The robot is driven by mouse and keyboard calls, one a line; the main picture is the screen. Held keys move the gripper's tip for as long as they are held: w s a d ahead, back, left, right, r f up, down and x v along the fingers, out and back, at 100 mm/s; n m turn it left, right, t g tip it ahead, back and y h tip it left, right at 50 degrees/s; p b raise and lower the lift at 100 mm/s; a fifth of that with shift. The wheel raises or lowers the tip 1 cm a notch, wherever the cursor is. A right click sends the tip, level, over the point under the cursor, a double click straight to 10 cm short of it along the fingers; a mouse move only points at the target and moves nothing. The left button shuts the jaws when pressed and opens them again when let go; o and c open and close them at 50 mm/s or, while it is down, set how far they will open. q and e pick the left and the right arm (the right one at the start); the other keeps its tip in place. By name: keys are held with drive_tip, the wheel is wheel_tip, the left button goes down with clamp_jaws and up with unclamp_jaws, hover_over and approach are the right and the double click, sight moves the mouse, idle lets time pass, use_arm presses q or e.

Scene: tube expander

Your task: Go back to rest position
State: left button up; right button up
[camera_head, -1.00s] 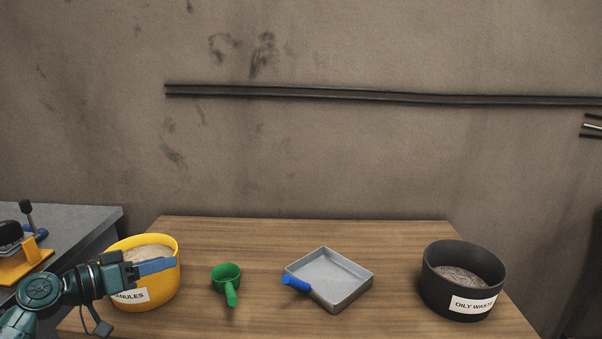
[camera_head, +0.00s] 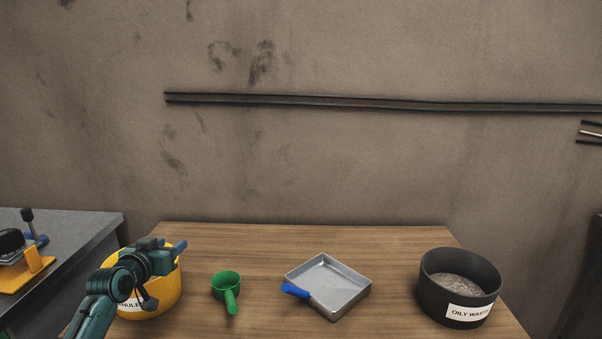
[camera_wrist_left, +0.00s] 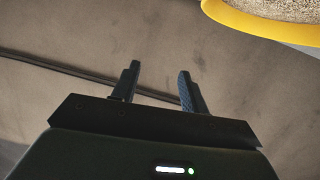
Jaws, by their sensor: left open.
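My left gripper (camera_head: 180,246) is in front of and over the yellow granules bucket (camera_head: 165,295) at the left of the wooden table, hiding part of it. In the left wrist view the two fingers (camera_wrist_left: 158,85) stand apart with nothing between them, and the wall lies beyond. The yellow bucket's rim (camera_wrist_left: 262,24) shows at the upper right there, with grainy contents. My right gripper is not in view.
A green scoop (camera_head: 227,287), a grey metal tray (camera_head: 340,290) with a blue handle (camera_head: 295,291), and a black oily waste bucket (camera_head: 440,296) stand on the wooden table (camera_head: 300,240). A grey side table (camera_head: 85,225) holds a yellow device (camera_head: 28,268). Gaps between items are clear.

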use_arm(q)
drive_tip(key=a+r+m+t+y, duration=0.2)
drive_tip(key=a+r+y, duration=0.1)
drive_tip(key=a+y, duration=0.1)
drive_tip(key=s+d+f+m+g+h, duration=0.1)
drive_tip(key=s+d+f+g+h, duration=0.1)
drive_tip(key=s+d+f, duration=0.55)
drive_tip(key=s+d+f+g+h, duration=0.1)
drive_tip(key=s+d+f, duration=0.3)
drive_tip(key=s+f, duration=0.6)
drive_tip(key=s+d+f+g+h, duration=0.1)
drive_tip(key=s+d+f, duration=0.2)
drive_tip(key=s, duration=0.4)
drive_tip(key=s+d+f+g, duration=0.1)
drive_tip(key=s+d+f, duration=0.2)
drive_tip(key=s, duration=0.4)
drive_tip(key=s+d+f+n+g+h, duration=0.1)
drive_tip(key=s+d+f, duration=0.1)
drive_tip(key=s, duration=0.5)
drive_tip(key=shift+s+d+f+g+h, duration=0.3)
drive_tip(key=shift+d+f, duration=0.1)
drive_tip(key=shift+d, duration=0.35)
